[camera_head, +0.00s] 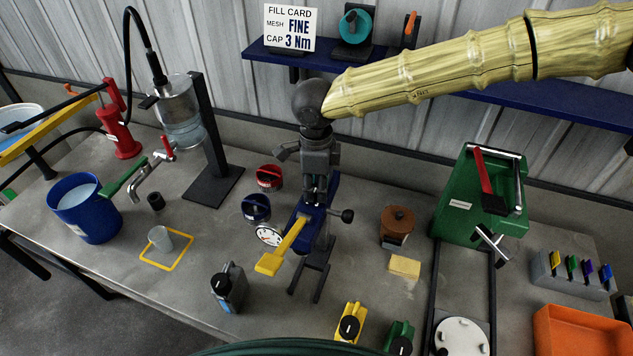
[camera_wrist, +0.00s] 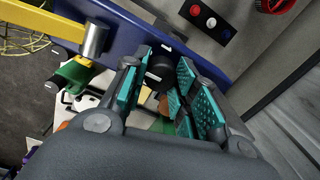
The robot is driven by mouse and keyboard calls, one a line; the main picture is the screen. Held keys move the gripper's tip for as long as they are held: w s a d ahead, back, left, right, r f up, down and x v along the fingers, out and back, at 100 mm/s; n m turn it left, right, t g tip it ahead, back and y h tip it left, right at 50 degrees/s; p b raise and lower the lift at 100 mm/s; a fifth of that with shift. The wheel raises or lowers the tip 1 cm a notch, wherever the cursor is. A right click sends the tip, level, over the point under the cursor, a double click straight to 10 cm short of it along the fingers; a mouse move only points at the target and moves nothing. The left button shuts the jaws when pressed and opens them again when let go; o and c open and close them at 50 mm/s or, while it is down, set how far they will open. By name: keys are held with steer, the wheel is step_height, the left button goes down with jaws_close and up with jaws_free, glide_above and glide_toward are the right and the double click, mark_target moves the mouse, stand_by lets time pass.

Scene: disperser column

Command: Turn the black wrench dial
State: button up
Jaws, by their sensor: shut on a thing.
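The black wrench dial (camera_wrist: 158,72) shows in the wrist view as a dark round knob with a pale mark, between my fingertips. My gripper (camera_wrist: 162,68) is shut on it, with teal pads on either side. In the head view my gripper (camera_head: 318,196) points down at the blue wrench body (camera_head: 331,189) and hides the dial. The yellow wrench handle (camera_head: 284,248) slants toward the lower left. The blue body (camera_wrist: 215,72) also crosses the wrist view. The dial's exact setting cannot be read.
A white card (camera_head: 290,27) reads "FILL CARD MESH FINE CAP 3 Nm". A round gauge (camera_head: 268,235) and a black side knob (camera_head: 347,216) sit close to the wrench. A dark bottle (camera_head: 229,288) stands front left, a brown grinder (camera_head: 397,226) right. A green machine (camera_head: 470,205) stands further right.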

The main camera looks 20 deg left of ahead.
stand_by(0.4)
steer(key=o, duration=1.1)
steer(key=shift+r, duration=0.1)
steer(key=shift+c, duration=0.2)
